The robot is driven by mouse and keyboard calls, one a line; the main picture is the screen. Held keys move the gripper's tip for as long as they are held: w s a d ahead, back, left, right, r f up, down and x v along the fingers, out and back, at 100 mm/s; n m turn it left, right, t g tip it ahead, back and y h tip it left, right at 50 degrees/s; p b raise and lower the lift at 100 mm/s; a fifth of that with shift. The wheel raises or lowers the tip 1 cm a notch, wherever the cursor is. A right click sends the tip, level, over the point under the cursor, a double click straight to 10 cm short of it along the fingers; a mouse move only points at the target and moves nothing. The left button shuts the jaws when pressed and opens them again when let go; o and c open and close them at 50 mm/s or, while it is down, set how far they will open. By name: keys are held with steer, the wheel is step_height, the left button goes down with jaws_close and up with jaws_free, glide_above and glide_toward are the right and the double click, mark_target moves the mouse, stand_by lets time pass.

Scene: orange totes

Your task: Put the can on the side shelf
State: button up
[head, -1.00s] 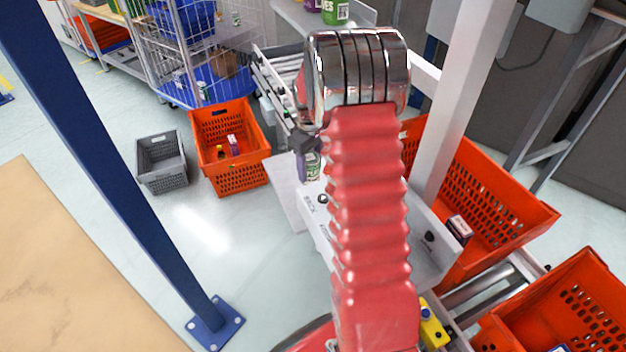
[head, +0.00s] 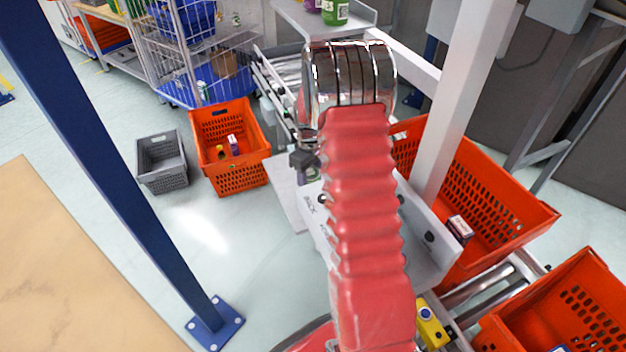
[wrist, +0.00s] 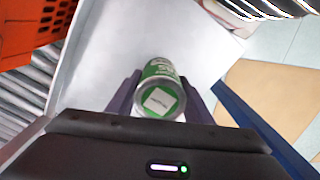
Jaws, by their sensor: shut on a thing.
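The can (wrist: 160,90), with a green and white label, sits between the two dark fingers of my gripper (wrist: 158,98) in the wrist view. My gripper is shut on it. A pale flat shelf plate (wrist: 140,40) lies beyond and under the can; I cannot tell whether they touch. In the head view the pale shelf plate (head: 287,203) shows left of my arm, beside the conveyor.
Orange totes (head: 545,215) stand right of my arm. Another orange tote (head: 262,170) and a grey crate (head: 163,181) stand on the floor at left. A blue post (head: 110,165) rises at left. Purple and green containers (head: 335,12) stand on a back shelf (head: 290,14).

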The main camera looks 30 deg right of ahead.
steer(key=o, duration=1.3)
steer(key=shift+r, duration=0.1)
step_height(320, 180, up, 12)
steer(key=shift+f, duration=0.1)
stand_by(0.6)
